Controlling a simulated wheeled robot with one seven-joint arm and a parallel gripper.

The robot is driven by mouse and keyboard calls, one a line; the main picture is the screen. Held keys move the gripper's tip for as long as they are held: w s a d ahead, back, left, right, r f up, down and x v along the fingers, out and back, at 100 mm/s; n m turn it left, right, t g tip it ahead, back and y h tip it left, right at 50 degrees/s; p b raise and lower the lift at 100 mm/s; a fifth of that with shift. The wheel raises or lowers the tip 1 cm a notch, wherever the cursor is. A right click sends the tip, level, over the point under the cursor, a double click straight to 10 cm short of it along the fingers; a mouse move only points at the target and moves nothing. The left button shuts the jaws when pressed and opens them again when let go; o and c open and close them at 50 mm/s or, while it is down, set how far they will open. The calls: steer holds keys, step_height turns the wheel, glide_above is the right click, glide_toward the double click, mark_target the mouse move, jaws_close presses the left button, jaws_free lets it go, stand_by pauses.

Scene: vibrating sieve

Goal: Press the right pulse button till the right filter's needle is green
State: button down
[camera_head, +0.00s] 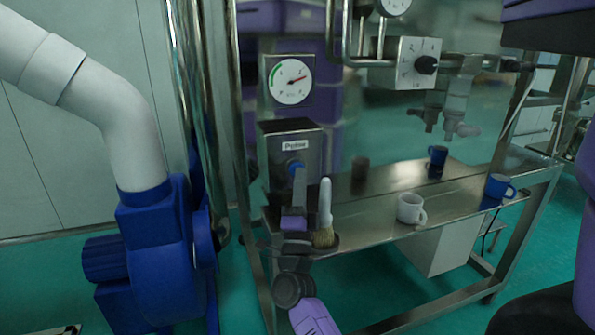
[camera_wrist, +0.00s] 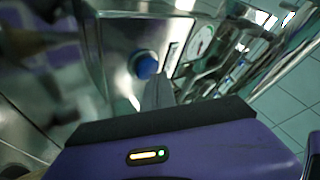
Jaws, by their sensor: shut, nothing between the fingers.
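The silver pulse box (camera_head: 310,150), labelled "Pulse", has a blue button (camera_head: 294,166) on its front. The button also shows in the wrist view (camera_wrist: 146,65). Above the box, a round white gauge (camera_head: 291,82) has a green arc at its upper left; its red needle points right and slightly up, outside the arc. The gauge shows tilted in the wrist view (camera_wrist: 201,42). My gripper (camera_head: 299,172) is shut and empty, its fingertips just in front of the button and partly covering it. In the wrist view the fingertips (camera_wrist: 158,80) are beside the button's lower right; I cannot tell whether they touch.
A steel table (camera_head: 375,205) holds a brush (camera_head: 325,212), a white mug (camera_head: 410,209) and blue mugs (camera_head: 499,188). A blue blower (camera_head: 160,250) with a white pipe stands left.

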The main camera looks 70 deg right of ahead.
steer(key=shift+w+d, duration=0.3)
steer(key=shift+d, duration=0.1)
stand_by(0.5)
steer(key=shift+a, duration=0.15)
steer(key=shift+s+a, duration=0.55)
steer(key=shift+s, duration=0.05)
steer(key=shift+s+a, duration=0.8)
steer(key=shift+a, duration=0.2)
steer(key=shift+s+a, duration=0.8)
steer(key=shift+a, duration=0.15)
